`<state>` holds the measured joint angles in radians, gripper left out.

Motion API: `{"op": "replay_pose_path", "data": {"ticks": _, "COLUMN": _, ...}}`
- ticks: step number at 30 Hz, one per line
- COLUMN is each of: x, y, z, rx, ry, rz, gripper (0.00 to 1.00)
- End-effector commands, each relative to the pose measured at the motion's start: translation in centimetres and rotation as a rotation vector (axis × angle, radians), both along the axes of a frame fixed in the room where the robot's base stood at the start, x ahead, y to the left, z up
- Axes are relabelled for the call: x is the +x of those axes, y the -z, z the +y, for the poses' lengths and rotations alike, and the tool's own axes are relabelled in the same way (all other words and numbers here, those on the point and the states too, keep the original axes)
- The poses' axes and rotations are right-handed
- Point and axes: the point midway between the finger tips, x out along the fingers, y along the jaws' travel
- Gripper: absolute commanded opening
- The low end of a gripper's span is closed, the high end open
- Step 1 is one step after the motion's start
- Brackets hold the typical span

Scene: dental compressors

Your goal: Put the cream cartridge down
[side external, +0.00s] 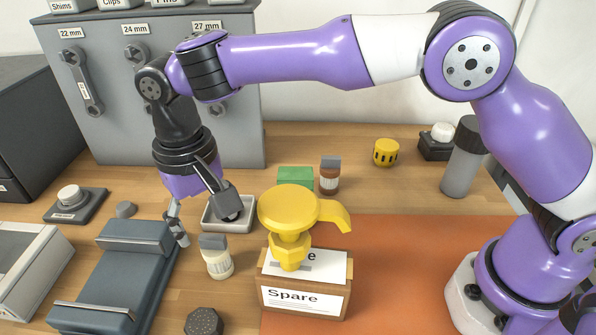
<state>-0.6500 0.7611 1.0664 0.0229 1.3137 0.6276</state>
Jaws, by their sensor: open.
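The cream cartridge (218,263) has a grey cap and a ribbed pale body. It stands about upright on the wooden bench, just left of the wooden "Spare" holder. My gripper (203,221) points down above and slightly behind it, with its fingers spread apart. No object shows between the fingers. One finger is at the left near the grey-blue stand, the other is over the shallow light tray (210,225). I cannot tell exactly how far the fingertips are from the cartridge's cap.
A yellow tap-shaped part (290,212) sits on the "Spare" holder (303,296). A grey-blue stand (120,270) lies left, a dark knob (203,321) in front. A green block (295,178), brown cartridge (330,178) and yellow ring (386,152) stand behind. The orange mat (420,270) has free room.

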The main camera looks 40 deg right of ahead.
Motion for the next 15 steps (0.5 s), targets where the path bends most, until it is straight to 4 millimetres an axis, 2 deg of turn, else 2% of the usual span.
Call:
{"op": "replay_pose_path", "data": {"ticks": 3, "x": 0.0, "y": -2.4, "z": 0.1, "rx": 0.002, "ry": -0.001, "rz": -0.003, "gripper": 0.76}}
{"op": "replay_pose_path", "data": {"ticks": 10, "x": 0.1, "y": -5.0, "z": -0.5, "rx": 0.005, "ry": 0.001, "rz": -0.007, "gripper": 0.76}}
{"op": "replay_pose_path", "data": {"ticks": 13, "x": 0.3, "y": -6.8, "z": -2.7, "rx": 0.022, "ry": 0.006, "rz": -0.035, "gripper": 0.76}}
{"op": "replay_pose_path", "data": {"ticks": 15, "x": 0.2, "y": -8.4, "z": -5.4, "rx": 0.039, "ry": 0.01, "rz": -0.072, "gripper": 0.76}}
